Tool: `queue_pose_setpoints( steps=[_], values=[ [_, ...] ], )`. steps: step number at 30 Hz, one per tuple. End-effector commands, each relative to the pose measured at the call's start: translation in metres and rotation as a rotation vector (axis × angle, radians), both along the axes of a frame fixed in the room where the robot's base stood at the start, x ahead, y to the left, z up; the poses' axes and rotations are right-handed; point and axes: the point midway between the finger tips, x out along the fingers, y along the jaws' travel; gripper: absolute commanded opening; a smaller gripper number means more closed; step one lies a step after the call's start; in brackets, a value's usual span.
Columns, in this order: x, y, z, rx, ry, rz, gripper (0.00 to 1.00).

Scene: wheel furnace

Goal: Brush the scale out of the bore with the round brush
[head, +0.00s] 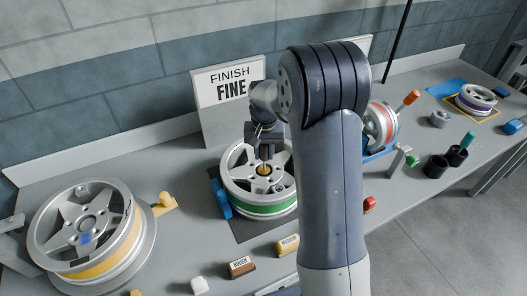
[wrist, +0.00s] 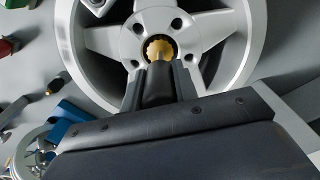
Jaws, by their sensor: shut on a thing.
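A silver spoked wheel with a green band (head: 264,209) lies flat on a dark mat on the bench. Its hub also fills the upper part of the wrist view (wrist: 108,42). The round brush has a golden head (wrist: 158,50), which also shows at the hub in the head view (head: 264,169). My gripper (wrist: 157,78) is shut on the brush and points down over the wheel's centre. The golden head is at the dark centre bore (wrist: 172,37); how deep it sits I cannot tell. No scale can be made out.
A wheel with a yellow band (head: 125,247) stands at the left. A sign reading FINISH FINE (head: 226,86) is behind. Blocks, one marked ROUGH (head: 242,267), lie in front. A wheel on a blue stand (head: 381,122), dark cups (head: 436,167) and a purple-banded wheel (head: 474,103) are at the right.

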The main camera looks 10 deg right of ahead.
Motion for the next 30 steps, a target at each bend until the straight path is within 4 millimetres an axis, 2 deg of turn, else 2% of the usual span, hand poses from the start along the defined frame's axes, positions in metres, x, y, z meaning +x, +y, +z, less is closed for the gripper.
queue_pose_setpoints(
  steps=[22, 30],
  values=[
    [-0.002, -0.008, 0.001, 0.000, -0.001, 0.000, 0.05],
    [-0.002, -0.008, 0.011, 0.000, -0.001, 0.000, 0.05]
  ],
)
